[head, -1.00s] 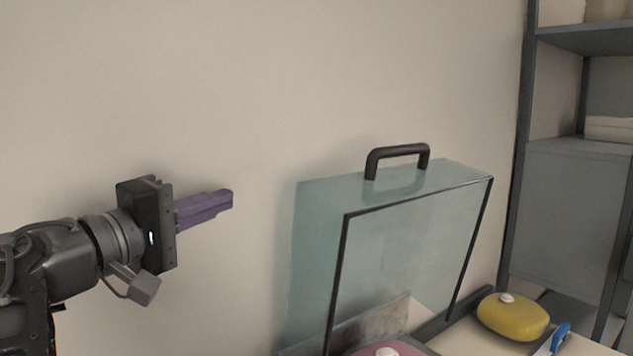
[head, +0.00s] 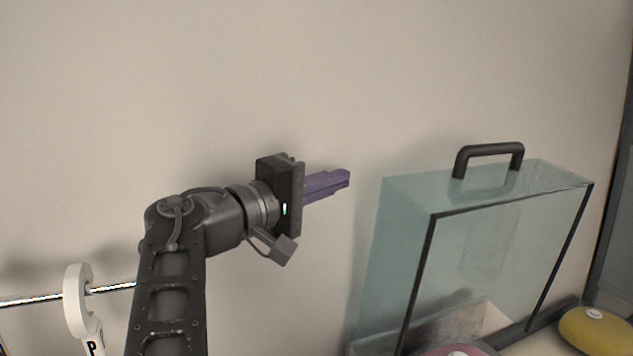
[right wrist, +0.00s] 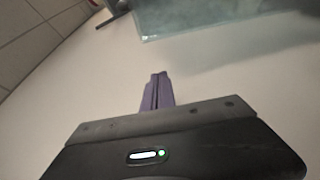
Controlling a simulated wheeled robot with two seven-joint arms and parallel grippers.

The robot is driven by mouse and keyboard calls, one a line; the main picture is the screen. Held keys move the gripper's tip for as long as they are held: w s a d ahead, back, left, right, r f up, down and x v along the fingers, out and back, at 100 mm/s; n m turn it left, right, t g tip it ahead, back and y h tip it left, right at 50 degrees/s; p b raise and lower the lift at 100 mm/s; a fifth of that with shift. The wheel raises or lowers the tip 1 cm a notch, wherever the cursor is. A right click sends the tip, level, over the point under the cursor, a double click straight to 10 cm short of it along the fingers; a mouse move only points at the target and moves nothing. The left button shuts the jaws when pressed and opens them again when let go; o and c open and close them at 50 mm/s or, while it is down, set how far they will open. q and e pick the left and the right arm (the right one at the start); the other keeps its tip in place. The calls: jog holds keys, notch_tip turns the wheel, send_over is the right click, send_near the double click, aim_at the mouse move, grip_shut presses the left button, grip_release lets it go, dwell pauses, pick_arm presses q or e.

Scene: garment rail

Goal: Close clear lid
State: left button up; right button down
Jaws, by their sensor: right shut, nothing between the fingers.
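The clear lid (head: 490,235) is a greenish see-through box cover with dark edges and a black handle (head: 488,154) on top. It stands tilted up, open towards the front, in the right half of the head view. In the right wrist view part of the lid (right wrist: 215,18) shows at the top. My right gripper (head: 345,178) has purple fingers, shut and empty. It is left of the lid, apart from it, and points towards it. The closed fingers also show in the right wrist view (right wrist: 157,82). My left gripper is out of view.
Under the lid lies a pink rounded item (head: 455,350), with a yellow one (head: 598,330) to its right. A rail (head: 25,300) with a white ring-shaped tag (head: 76,300) is at the lower left. A plain wall (head: 300,70) is behind. Dark shelving stands at the right edge.

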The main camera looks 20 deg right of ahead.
jog(key=d, duration=0.1)
jog(key=s+d+p, duration=0.1)
jog(key=d, duration=0.1)
jog(key=s+d, duration=0.1)
jog(key=shift+d+f, duration=0.15)
jog(key=shift+f, duration=0.1)
jog(key=shift+s, duration=0.1)
